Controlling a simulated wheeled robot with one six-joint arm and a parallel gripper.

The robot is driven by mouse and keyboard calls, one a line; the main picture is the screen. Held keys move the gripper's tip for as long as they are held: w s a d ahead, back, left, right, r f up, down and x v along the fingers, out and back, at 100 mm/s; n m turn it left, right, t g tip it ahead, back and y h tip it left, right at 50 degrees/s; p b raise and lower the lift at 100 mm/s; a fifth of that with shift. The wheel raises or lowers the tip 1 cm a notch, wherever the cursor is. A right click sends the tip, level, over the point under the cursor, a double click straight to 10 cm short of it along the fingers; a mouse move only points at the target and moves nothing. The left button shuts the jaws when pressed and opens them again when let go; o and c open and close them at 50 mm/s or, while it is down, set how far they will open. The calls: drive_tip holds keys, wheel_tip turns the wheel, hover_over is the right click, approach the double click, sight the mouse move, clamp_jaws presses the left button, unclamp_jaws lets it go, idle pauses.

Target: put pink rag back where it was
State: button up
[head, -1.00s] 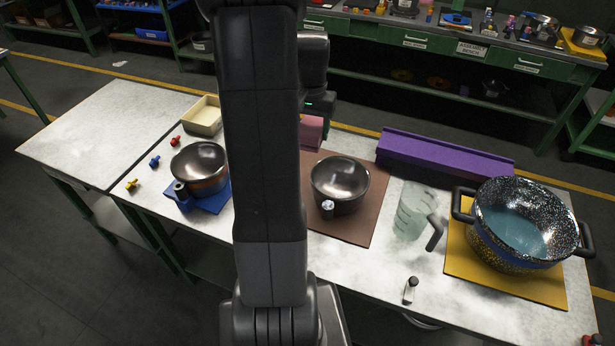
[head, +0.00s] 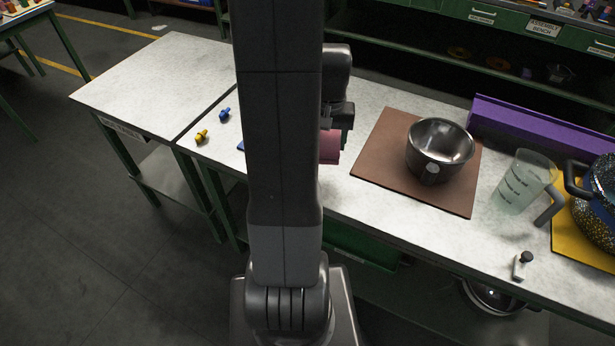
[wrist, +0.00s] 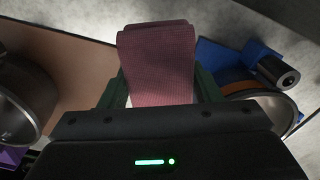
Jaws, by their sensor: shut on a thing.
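My gripper (head: 335,122) is shut on the pink rag (head: 329,148), above the white table between the brown board and the blue mat. In the wrist view the rag (wrist: 158,60) hangs folded between the two fingers of my gripper (wrist: 162,92). My arm hides part of the rag in the head view. I cannot tell whether its lower end touches the table.
A steel pot (head: 440,149) stands on the brown board (head: 385,160), to the right. Another pot (wrist: 272,103) is by the blue mat (wrist: 222,60) in the wrist view, mostly hidden by my arm in the head view. A measuring jug (head: 522,183) stands farther right.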

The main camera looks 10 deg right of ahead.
wheel_tip(320, 180, down, 10)
drive_tip(key=shift+r, duration=0.15)
idle(0.3)
drive_tip(key=shift+f, duration=0.25)
drive_tip(key=o, duration=1.2)
drive_tip(key=shift+r, duration=0.1)
drive_tip(key=shift+r, duration=0.1)
wheel_tip(320, 180, up, 12)
drive_tip(key=shift+r, duration=0.1)
